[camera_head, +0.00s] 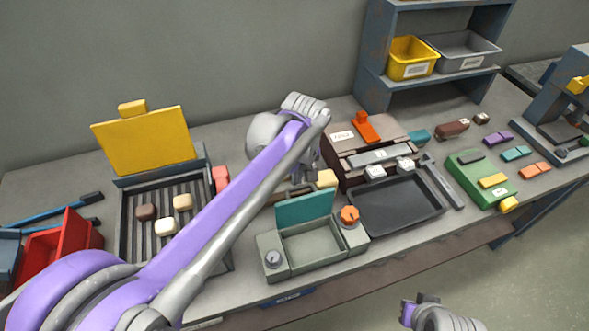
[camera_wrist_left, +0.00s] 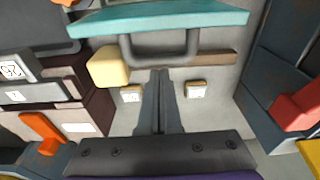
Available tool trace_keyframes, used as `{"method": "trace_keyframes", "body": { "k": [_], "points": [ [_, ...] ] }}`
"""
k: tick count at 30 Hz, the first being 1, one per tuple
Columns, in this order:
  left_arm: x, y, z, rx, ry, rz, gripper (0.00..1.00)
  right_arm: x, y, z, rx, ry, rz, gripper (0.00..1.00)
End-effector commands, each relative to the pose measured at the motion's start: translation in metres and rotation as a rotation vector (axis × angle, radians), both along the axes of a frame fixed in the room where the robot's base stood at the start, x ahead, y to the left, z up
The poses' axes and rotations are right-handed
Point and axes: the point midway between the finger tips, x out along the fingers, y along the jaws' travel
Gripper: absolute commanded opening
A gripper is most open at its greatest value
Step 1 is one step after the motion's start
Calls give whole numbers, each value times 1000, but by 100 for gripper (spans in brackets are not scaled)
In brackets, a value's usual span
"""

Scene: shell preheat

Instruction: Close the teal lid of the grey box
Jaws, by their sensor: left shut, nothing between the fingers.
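The grey box (camera_head: 312,246) stands at the front of the bench with its teal lid (camera_head: 305,207) standing open, roughly upright at the back edge. In the left wrist view the lid (camera_wrist_left: 165,18) crosses the top, with a grey handle (camera_wrist_left: 160,48) below it. My left gripper (camera_head: 303,176) is behind the lid, partly hidden by my arm. In the left wrist view its fingers (camera_wrist_left: 161,75) are shut and empty, tips close to the handle; contact cannot be told. My right gripper (camera_head: 421,303) is low in the head view, away from the box; its jaws are unclear.
A ribbed tray with a raised yellow lid (camera_head: 147,142) stands left of the box. A brown machine with a black tray (camera_head: 397,207) stands to the right. An orange knob (camera_head: 349,215) is at the box's right. A pale yellow block (camera_head: 327,179) sits behind the lid.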

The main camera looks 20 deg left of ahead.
Motion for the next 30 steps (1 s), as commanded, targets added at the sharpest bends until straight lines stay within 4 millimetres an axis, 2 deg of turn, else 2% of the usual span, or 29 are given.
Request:
{"method": "trace_keyframes", "body": {
  "k": [30],
  "points": [
    [-10, -7, 7, 59, -89, -1, 0, 1, 0, 5, 0, -2, 0, 0]
  ]
}}
